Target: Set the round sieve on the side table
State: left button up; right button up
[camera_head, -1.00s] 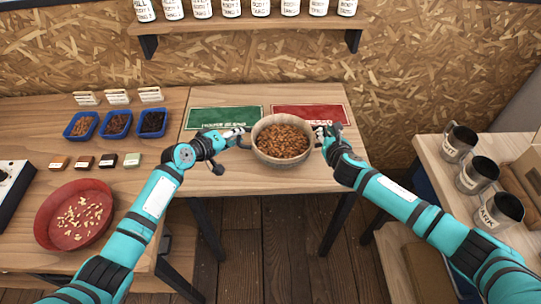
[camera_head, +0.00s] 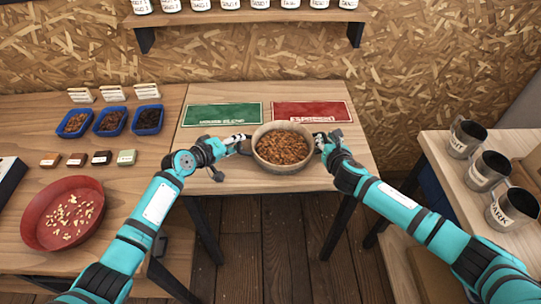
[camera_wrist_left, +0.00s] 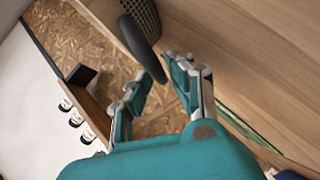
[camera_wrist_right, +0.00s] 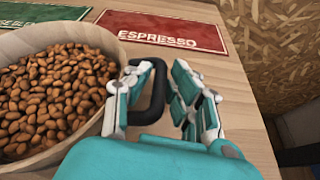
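The round sieve (camera_head: 283,168), full of brown beans, appears to rest on the wooden table (camera_head: 340,184) with the two mats, near its front edge. Its dark handle and mesh side (camera_wrist_left: 146,45) show in the left wrist view. My left gripper (camera_head: 243,145) is at the left handle, its fingers apart with the handle end between or just beyond the tips. My right gripper (camera_head: 321,142) is at the right handle. In the right wrist view its fingers are apart around the black handle (camera_wrist_right: 152,98), which lies close to the left finger.
A green mat (camera_head: 222,114) and a red mat (camera_head: 312,111) lie behind the sieve. A red bowl (camera_head: 38,226) and blue trays (camera_head: 148,120) stand on the left table. A shelf (camera_head: 245,19) hangs behind.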

pick_arm(q)
jog(key=shift+o, duration=1.2)
jog(key=shift+r, duration=0.1)
pick_arm(e)
jog(key=shift+o, duration=1.2)
pick_arm(q)
jog(key=shift+a, duration=0.1)
jog(key=shift+s+a+r, duration=0.15)
jog(key=shift+s+a, duration=0.05)
jog(key=shift+s, duration=0.1)
pick_arm(e)
jog(key=shift+s+r, duration=0.1)
pick_arm(q)
jog(key=v, duration=1.1)
pick_arm(e)
jog(key=v, duration=1.2)
